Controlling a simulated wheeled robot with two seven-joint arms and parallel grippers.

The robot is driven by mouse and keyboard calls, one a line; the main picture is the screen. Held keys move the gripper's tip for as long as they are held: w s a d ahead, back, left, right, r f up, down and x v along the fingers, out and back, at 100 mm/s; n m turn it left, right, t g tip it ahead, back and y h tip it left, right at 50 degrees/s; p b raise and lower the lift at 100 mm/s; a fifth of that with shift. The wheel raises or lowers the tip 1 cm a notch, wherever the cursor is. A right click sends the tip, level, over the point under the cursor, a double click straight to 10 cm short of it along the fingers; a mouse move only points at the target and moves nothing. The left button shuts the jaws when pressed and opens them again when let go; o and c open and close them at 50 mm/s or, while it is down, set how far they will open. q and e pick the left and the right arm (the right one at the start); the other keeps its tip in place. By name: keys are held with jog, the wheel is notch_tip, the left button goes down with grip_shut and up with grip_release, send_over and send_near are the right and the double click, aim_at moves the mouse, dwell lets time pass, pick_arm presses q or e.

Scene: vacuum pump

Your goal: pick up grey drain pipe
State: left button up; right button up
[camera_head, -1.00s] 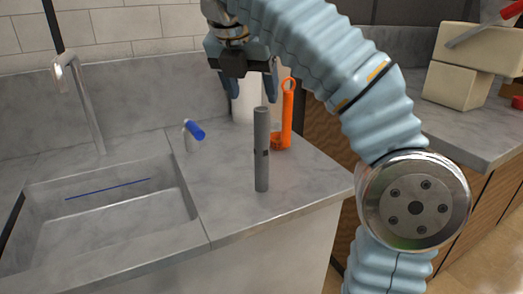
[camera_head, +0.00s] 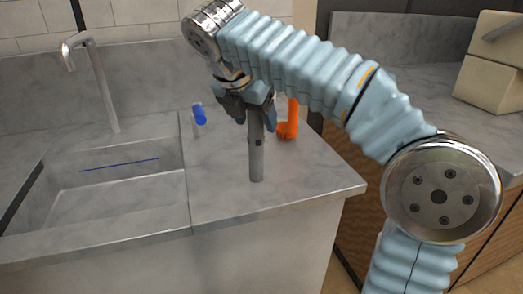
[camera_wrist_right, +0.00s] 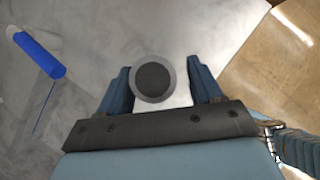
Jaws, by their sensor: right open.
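The grey drain pipe (camera_head: 256,155) stands upright on the counter, near its front edge and right of the sink. In the right wrist view its round top end (camera_wrist_right: 153,79) shows between the two fingers. My right gripper (camera_head: 247,112) is over the pipe's upper part, pointing down. In the wrist view the right gripper (camera_wrist_right: 160,88) is open, with a gap on each side of the pipe. My left gripper is in neither view.
An orange tool (camera_head: 287,128) stands behind and right of the pipe. A blue-topped item (camera_head: 199,115) stands to the left, beside the sink (camera_head: 110,190) and its faucet (camera_head: 95,80). Pale boxes (camera_head: 492,65) sit on the right counter.

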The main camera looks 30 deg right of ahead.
jog(key=shift+w+d+f, duration=0.25)
jog(key=shift+d+f, duration=0.1)
jog(key=shift+f, duration=0.25)
grip_shut()
jog(key=shift+r, duration=0.15)
